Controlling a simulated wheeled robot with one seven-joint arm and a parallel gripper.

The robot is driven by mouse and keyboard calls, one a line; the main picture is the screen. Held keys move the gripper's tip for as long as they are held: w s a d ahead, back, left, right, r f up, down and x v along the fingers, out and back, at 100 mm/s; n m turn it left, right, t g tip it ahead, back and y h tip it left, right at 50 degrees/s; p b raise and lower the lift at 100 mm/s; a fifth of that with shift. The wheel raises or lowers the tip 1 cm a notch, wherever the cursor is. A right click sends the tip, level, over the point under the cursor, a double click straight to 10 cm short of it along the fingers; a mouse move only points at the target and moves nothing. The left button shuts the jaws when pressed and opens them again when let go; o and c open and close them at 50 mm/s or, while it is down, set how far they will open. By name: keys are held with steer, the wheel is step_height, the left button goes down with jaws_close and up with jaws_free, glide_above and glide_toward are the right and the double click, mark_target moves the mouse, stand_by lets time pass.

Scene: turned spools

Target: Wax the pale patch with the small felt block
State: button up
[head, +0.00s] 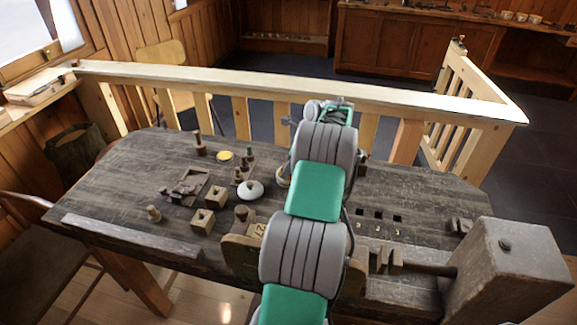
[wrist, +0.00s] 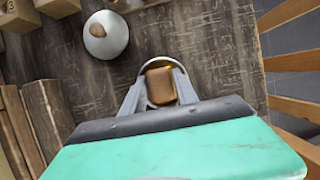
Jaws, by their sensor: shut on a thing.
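In the wrist view, my gripper (wrist: 160,88) is shut on a small tan-brown block (wrist: 160,84), which I take for the felt block. The block sits inside or just above a round thing with a pale rim (wrist: 157,61); I cannot tell if they touch. In the head view my arm hides the gripper and block, and only the left edge of the round thing (head: 283,176) shows beside the arm. A flat yellow disc (head: 224,156) lies on the bench farther left. I cannot make out the pale patch for certain.
A white rounded thing with a brown knob (head: 250,190) stands left of my gripper, also in the wrist view (wrist: 105,36). Wooden blocks (head: 203,221) and spools (head: 199,146) stand on the dark bench (head: 120,180). A pale wooden railing (head: 260,86) runs behind it. A large vise (head: 505,265) is at right.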

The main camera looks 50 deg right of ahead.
steer(key=shift+r+p, duration=3.55)
steer(key=shift+p, duration=0.65)
steer(key=shift+f, duration=0.15)
